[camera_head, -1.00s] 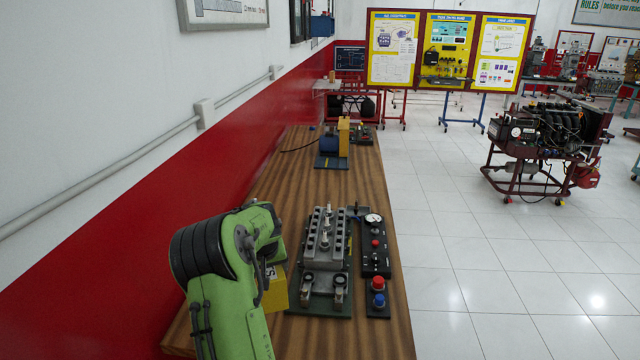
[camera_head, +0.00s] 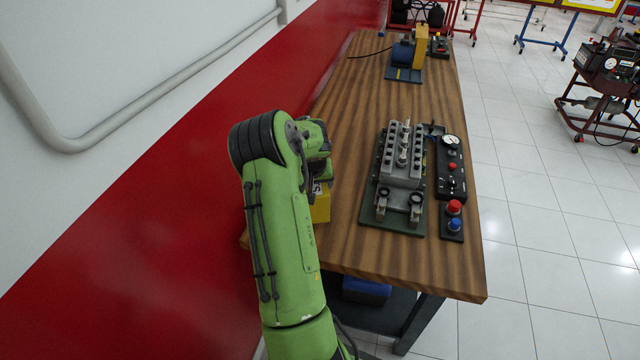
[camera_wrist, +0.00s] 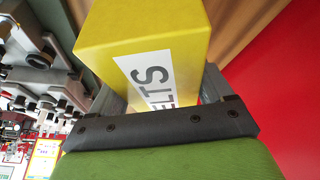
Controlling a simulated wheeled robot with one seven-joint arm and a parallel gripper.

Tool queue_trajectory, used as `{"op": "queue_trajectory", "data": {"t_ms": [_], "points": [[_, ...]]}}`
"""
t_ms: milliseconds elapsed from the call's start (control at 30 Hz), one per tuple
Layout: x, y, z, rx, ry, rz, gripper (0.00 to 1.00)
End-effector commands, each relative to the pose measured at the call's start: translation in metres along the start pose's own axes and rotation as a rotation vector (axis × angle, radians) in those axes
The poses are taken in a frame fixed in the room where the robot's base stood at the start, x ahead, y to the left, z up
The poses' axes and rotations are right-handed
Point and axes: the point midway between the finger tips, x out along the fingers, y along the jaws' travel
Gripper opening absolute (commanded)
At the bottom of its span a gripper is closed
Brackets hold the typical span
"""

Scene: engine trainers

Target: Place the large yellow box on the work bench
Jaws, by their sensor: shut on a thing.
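The large yellow box (camera_wrist: 140,30) fills the top middle of the wrist view, with a white label bearing dark letters. My gripper (camera_wrist: 160,88) is shut on it, one finger on each side. In the head view the yellow box (camera_head: 320,205) shows only in part, behind my green arm, over the left front part of the wooden work bench (camera_head: 380,251). I cannot tell whether its underside touches the bench top. My gripper itself is hidden behind the arm in the head view.
A grey engine block model (camera_head: 401,165) on a green plate and a black control panel (camera_head: 452,175) stand right of the box. A blue-and-yellow machine (camera_head: 405,55) stands at the bench's far end. The red and white wall (camera_head: 190,200) is close on the left. Bare bench lies between.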

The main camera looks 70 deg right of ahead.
Motion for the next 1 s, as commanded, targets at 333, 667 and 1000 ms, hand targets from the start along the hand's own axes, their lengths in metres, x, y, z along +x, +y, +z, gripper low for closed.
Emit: {"op": "queue_trajectory", "data": {"t_ms": [333,667,1000], "points": [[0.033,-0.002,0.013,0.001,0.002,0.002,0.31],[0.035,-0.002,0.015,0.001,0.0,0.001,1.0],[0.018,-0.002,0.012,0.002,0.004,0.001,1.0]]}}
